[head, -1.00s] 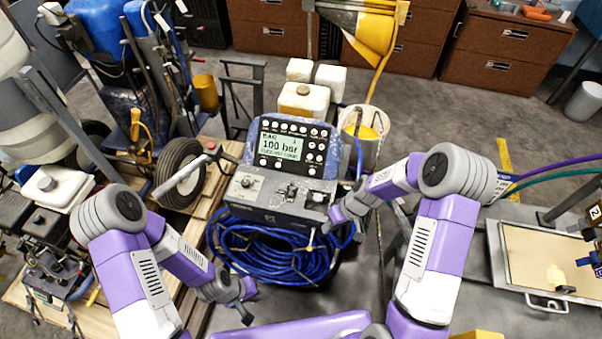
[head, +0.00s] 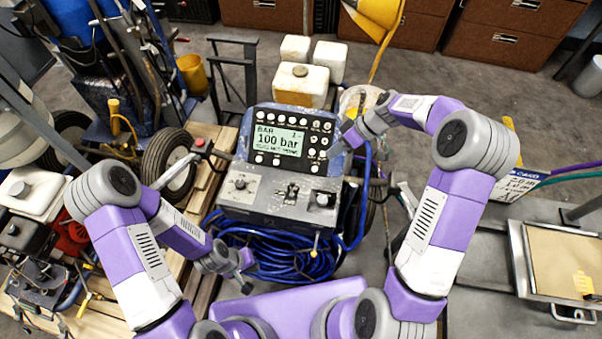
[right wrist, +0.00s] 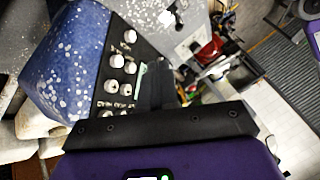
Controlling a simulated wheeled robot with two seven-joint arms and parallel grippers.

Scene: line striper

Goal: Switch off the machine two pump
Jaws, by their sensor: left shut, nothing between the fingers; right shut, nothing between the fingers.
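The blue-framed control panel (head: 290,138) of the striping machine faces me in the head view. Its screen (head: 278,141) reads "BAR" and "100 bar". Round white buttons run along the top, the right side and below the screen. A grey lower box (head: 279,205) carries a knob, small levers and a dark switch. My right gripper (head: 336,156) is shut and empty by the panel's right edge, close to the right-hand buttons; I cannot tell whether it touches. In the right wrist view, white buttons (right wrist: 117,62) show beside the dark gripper. My left gripper (head: 246,275) is shut and empty, low beside the hose.
A coiled blue hose (head: 285,257) hangs below the box. White containers (head: 300,86) stand behind the panel. A wheel (head: 168,163) and wooden pallet (head: 203,207) are at left. A metal-framed tray (head: 567,262) lies at right. Grey floor shows behind.

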